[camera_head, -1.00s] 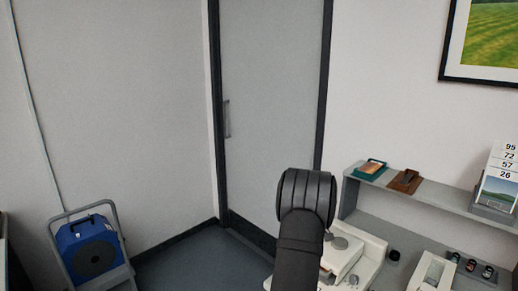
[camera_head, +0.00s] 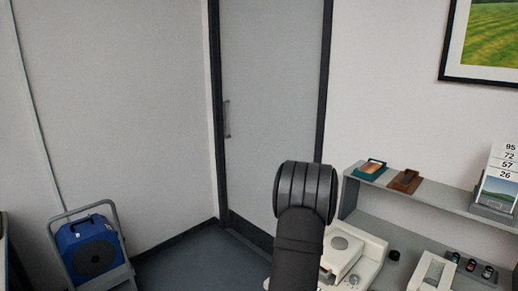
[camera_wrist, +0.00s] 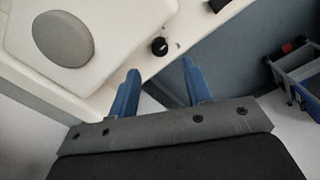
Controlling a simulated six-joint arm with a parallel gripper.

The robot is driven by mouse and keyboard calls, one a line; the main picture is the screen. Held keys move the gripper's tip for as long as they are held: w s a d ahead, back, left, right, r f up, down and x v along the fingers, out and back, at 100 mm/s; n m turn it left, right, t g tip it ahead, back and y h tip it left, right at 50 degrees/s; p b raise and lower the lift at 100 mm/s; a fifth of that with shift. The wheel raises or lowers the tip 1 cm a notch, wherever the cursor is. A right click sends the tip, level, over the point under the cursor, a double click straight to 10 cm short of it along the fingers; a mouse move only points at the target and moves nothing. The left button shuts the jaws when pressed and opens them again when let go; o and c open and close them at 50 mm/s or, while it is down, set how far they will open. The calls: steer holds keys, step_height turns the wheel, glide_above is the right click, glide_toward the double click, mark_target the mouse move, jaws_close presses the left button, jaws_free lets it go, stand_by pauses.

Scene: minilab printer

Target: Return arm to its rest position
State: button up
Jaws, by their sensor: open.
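My gripper (camera_wrist: 160,88) shows in the wrist view with its two blue fingers spread apart and nothing between them. It is open and empty, above the edge of a white machine (camera_wrist: 110,75). In the head view only my dark arm shows, and it hides the gripper. The same white machine (camera_head: 372,252) stands partly behind my arm there. A grey round pad (camera_wrist: 62,38) and a black knob (camera_wrist: 159,46) are on the machine in the wrist view.
A grey shelf (camera_head: 435,200) on the right holds a teal tray (camera_head: 369,170), a brown item (camera_head: 405,181) and a number display (camera_head: 497,185). A blue wheeled unit (camera_head: 92,250) stands at the lower left. A grey door (camera_head: 270,110) is behind. The floor (camera_head: 195,265) between is clear.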

step_height(320, 180, up, 2)
steer(key=shift+o, duration=0.4)
stand_by(1.1)
